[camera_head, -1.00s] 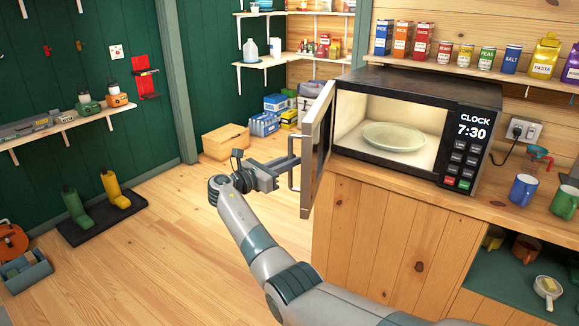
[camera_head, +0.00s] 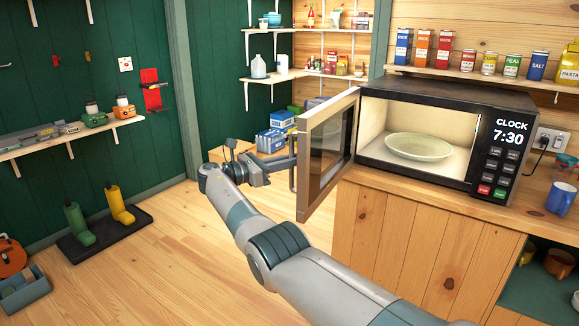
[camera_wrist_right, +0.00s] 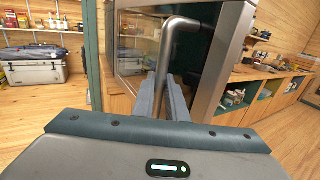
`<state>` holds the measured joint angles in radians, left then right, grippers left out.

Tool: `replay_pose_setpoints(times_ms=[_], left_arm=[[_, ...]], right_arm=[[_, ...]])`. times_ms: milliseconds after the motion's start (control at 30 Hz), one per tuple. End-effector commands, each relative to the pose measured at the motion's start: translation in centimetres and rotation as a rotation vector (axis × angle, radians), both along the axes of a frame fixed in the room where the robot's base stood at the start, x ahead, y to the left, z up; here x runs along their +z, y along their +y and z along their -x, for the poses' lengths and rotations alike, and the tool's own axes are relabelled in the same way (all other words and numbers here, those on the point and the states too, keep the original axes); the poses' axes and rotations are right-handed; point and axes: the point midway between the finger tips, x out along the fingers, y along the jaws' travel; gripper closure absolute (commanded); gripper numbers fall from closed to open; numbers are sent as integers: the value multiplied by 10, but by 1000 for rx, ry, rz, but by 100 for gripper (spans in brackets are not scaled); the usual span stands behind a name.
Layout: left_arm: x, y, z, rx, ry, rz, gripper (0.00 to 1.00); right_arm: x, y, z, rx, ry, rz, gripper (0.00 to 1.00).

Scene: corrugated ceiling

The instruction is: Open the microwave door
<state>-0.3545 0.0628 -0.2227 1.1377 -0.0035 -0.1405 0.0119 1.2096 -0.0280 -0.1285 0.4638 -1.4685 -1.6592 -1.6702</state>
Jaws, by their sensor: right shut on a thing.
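The black microwave (camera_head: 440,97) stands on a wooden counter, with its door (camera_head: 328,155) swung wide open at its left side. A pale plate (camera_head: 418,146) lies in the lit interior. The metal door handle (camera_head: 292,178) is on the door's far face, near its free edge. My right gripper (camera_head: 284,165) reaches round to that side and is shut on the handle. In the right wrist view, the handle (camera_wrist_right: 172,55) runs down between the fingers of the right gripper (camera_wrist_right: 165,98). My left gripper is in neither view.
The wooden counter (camera_head: 420,235) runs along the right, with a blue mug (camera_head: 561,198) on it. Shelves (camera_head: 300,75) and blue boxes (camera_head: 272,141) are behind my gripper. Open floor (camera_head: 165,245) lies to the left.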

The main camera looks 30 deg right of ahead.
Motion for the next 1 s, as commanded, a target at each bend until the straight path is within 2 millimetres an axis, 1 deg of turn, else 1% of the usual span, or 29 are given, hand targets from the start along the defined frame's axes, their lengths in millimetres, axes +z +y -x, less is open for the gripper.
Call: replay_pose_setpoints(times_ms=[33, 467, 500, 533, 567, 1000], left_arm=[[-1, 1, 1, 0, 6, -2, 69], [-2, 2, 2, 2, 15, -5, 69], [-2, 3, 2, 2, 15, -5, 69], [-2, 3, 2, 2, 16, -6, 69], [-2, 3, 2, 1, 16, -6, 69], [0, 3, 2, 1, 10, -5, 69]], right_arm=[[2, -3, 0, -4, -2, 3, 100], [3, -3, 0, -7, -3, 3, 100], [3, -3, 0, -7, -3, 3, 78], [3, -3, 0, -7, -3, 3, 71], [3, -3, 0, -6, -3, 2, 69], [1, -3, 0, -6, -1, 1, 69]])
